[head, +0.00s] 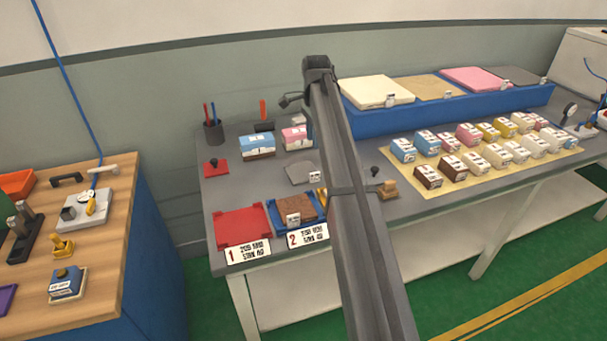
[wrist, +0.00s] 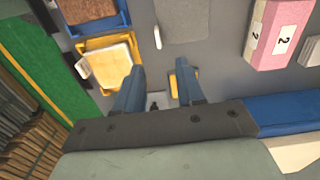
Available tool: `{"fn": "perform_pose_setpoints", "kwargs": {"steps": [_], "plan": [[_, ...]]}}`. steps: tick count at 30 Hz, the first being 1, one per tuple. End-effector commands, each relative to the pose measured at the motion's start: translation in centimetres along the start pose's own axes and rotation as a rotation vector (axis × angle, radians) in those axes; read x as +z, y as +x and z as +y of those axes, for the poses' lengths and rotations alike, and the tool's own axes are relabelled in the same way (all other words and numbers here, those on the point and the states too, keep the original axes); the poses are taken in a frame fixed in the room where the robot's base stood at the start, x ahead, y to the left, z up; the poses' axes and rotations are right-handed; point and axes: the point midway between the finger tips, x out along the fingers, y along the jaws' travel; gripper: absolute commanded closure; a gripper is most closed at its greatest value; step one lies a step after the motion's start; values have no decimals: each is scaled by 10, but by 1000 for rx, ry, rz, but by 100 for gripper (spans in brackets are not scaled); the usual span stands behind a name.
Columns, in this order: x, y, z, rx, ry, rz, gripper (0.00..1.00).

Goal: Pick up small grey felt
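A small grey felt (head: 302,172) lies flat on the grey table in the head view, left of my arm, with a white tag by its front corner. In the wrist view the grey felt (wrist: 185,20) is at the top edge, partly cut off, with a white tag (wrist: 157,37) beside it. My gripper (wrist: 158,78) is open, with two blue fingers apart and no felt between them. The felt lies beyond the fingertips in that view. My arm hides the gripper in the head view.
A red tray (head: 241,226) and a blue tray (head: 274,212) with a brown piece stand at the front. A yellow tray (wrist: 85,45) holds a beige piece. Blue-and-white (head: 257,144) and pink boxes (head: 296,134) stand behind the felt. Many small packs are right of my arm.

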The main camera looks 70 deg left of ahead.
Motion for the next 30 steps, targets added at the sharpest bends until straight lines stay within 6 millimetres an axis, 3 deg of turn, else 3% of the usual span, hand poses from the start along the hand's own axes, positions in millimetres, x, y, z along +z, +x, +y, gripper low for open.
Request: {"fn": "perform_pose_setpoints", "kwargs": {"steps": [5,15,25,30], "plan": [[0,16,1,1,0,-1,62],[0,71,1,1,0,-1,62],[0,92,2,0,0,0,62],[0,112,5,0,0,0,62]]}}
